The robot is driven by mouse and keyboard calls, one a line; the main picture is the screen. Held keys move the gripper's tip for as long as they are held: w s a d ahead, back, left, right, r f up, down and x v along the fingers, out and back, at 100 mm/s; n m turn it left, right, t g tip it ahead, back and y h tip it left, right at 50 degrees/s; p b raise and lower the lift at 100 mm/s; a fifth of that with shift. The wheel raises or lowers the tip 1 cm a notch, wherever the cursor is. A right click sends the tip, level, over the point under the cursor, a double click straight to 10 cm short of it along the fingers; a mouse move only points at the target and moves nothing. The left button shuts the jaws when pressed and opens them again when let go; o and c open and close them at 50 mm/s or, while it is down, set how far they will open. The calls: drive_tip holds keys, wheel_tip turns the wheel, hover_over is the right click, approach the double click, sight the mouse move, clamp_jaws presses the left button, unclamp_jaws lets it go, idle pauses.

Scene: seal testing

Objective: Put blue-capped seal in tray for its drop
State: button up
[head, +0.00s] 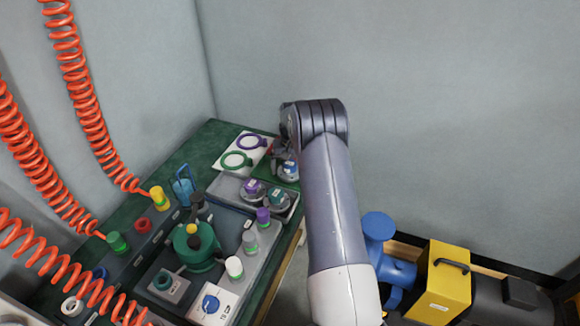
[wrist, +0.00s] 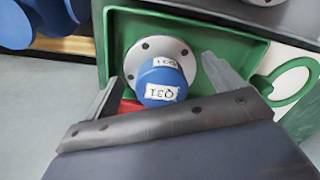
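The blue-capped seal (wrist: 163,82) sits in a green tray (wrist: 222,26), its pale bolted flange against the tray floor and its labelled cap facing the wrist camera. In the head view it shows small beside my arm (head: 290,168), in the green tray at the table's far right corner. My gripper (wrist: 160,85) is open, one finger on each side of the seal, with a visible gap between each finger and the blue cap. In the head view my arm hides the gripper's fingers. A red patch lies beside the seal, partly hidden by the gripper.
A grey tray (head: 228,189) holds a purple-capped seal (head: 251,187) and a teal-capped seal (head: 278,198). A white card with purple and green rings (head: 238,159) lies beside the green tray. A green test fixture (head: 196,245) and several small bottles stand nearer. Orange coiled hoses hang at left.

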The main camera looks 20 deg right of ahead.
sight(290, 163)
drive_tip(key=shift+o, duration=0.5)
drive_tip(key=shift+r, duration=0.1)
wheel_tip(290, 163, up, 12)
drive_tip(key=p, duration=0.1)
drive_tip(key=shift+d, duration=0.2)
drive_tip(key=f, duration=0.6)
drive_tip(key=f+b, duration=0.1)
drive_tip(key=f, duration=0.5)
drive_tip(key=shift+a+f, duration=0.2)
drive_tip(key=shift+f, duration=0.05)
drive_tip(key=shift+r, duration=2.2)
